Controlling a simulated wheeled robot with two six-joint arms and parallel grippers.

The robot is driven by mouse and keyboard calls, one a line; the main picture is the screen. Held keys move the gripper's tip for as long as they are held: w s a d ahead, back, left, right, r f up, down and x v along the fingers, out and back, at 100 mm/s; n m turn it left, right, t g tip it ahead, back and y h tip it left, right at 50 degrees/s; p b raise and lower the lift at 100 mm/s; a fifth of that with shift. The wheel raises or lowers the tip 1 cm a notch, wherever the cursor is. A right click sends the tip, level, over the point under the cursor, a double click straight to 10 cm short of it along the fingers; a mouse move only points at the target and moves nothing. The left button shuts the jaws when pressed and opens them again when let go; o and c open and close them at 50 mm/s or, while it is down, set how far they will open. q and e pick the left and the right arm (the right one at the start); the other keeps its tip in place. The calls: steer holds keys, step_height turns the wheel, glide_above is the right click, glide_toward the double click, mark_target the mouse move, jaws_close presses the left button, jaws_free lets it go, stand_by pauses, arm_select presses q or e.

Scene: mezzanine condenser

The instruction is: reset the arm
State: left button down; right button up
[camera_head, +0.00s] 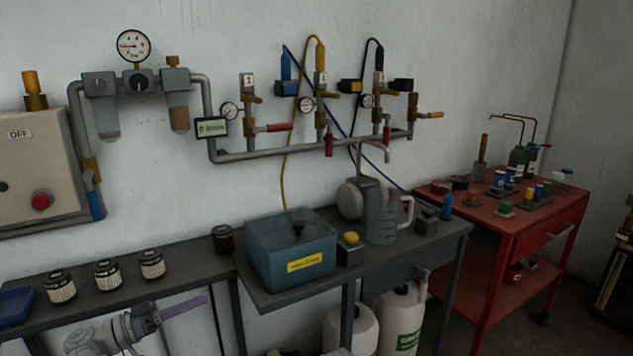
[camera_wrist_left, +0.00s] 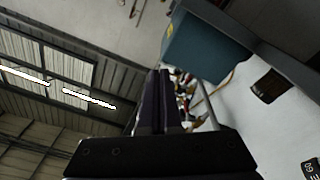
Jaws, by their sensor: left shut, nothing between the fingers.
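My left arm comes in low at the lower left of the head view, in front of the dark bench. My left gripper (camera_head: 205,300) points right with its dark purple fingers together and empty, below the bench top's edge. In the left wrist view the shut fingers (camera_wrist_left: 160,75) point up the picture, with nothing between them. The gripper is apart from the blue-grey tank. My right gripper is in neither view.
The dark bench (camera_head: 195,268) bears several ribbed black-and-white cylinders, the blue-grey tank (camera_head: 290,270) with a yellow label, and a jug (camera_head: 382,218). White containers (camera_head: 400,325) stand below. A red cart (camera_head: 510,220) stands at right. Pipes and gauges line the wall.

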arm_select(q)
steer(key=s+d+f+g+y+p, duration=0.3)
steer(key=d+g+p, duration=0.2)
steer(key=d, duration=0.5)
steer(key=s+d+f+g+y+p, duration=0.3)
steer(key=d+g+y+p, duration=0.15)
steer(key=d, duration=0.45)
steer(key=s+d+r+n+y+p, duration=0.1)
steer(key=s+y+p, duration=0.7)
steer(key=y+p, duration=0.1)
steer(key=shift+d+n+y, duration=0.4)
steer(key=shift+y, duration=0.35)
